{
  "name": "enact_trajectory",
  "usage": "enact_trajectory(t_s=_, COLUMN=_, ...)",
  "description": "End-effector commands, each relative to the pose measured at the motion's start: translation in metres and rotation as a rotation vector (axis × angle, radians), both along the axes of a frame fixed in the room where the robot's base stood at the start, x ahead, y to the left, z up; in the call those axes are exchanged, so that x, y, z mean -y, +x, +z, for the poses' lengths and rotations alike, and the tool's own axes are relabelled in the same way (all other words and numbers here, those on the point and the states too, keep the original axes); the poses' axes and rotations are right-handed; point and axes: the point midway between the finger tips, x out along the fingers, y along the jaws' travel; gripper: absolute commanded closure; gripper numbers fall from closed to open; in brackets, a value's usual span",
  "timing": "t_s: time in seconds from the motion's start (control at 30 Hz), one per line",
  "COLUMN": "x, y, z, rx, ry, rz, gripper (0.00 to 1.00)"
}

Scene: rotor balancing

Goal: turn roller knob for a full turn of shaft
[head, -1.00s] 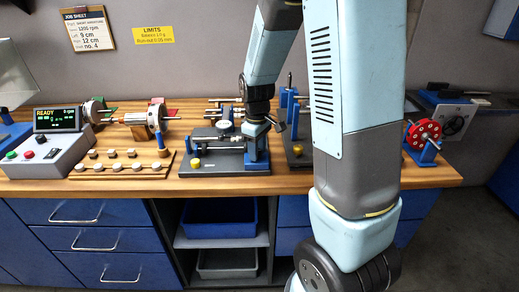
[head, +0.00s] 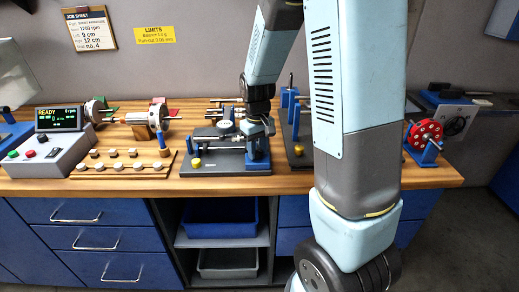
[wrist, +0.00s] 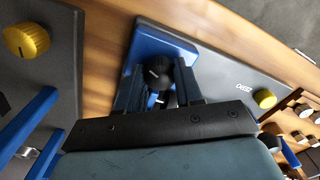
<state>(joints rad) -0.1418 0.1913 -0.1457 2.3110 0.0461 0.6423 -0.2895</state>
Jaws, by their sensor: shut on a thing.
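The roller knob (wrist: 157,74) is black with a white mark, beside a blue block (wrist: 150,45) of the roller fixture in the wrist view. My gripper (wrist: 158,82) is shut on the knob, one finger on each side. In the head view my gripper (head: 261,130) points down at the right end of the fixture (head: 222,167), over its blue upright (head: 257,158). The arm and gripper hide the knob there. The horizontal shaft (head: 208,148) lies left of the gripper.
A yellow knob (head: 196,163) sits at the fixture's front left. A control box (head: 45,155) and a tray of small weights (head: 118,166) stand to the left. Another dark stand (head: 299,150) is close on the right. A red disc (head: 424,134) stands at the far right.

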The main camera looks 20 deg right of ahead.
Motion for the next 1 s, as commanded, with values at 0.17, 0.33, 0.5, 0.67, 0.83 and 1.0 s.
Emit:
enact_trajectory(t_s=0.17, x=-0.0022, y=0.0018, z=0.001, rx=0.005, ry=0.002, rz=-0.059, gripper=0.95)
enact_trajectory(t_s=0.33, x=-0.0019, y=0.0019, z=0.001, rx=0.005, ry=0.002, rz=-0.085, gripper=0.95)
enact_trajectory(t_s=0.5, x=-0.0016, y=0.002, z=0.0011, rx=0.005, ry=0.002, rz=-0.089, gripper=0.95)
enact_trajectory(t_s=0.67, x=-0.0014, y=0.002, z=0.0011, rx=0.006, ry=0.002, rz=-0.089, gripper=0.95)
enact_trajectory(t_s=0.83, x=-0.0008, y=0.0016, z=0.0009, rx=0.004, ry=0.001, rz=-0.09, gripper=0.52)
enact_trajectory(t_s=1.0, x=-0.0002, y=0.001, z=0.0005, rx=0.003, ry=0.001, rz=-0.091, gripper=0.39)
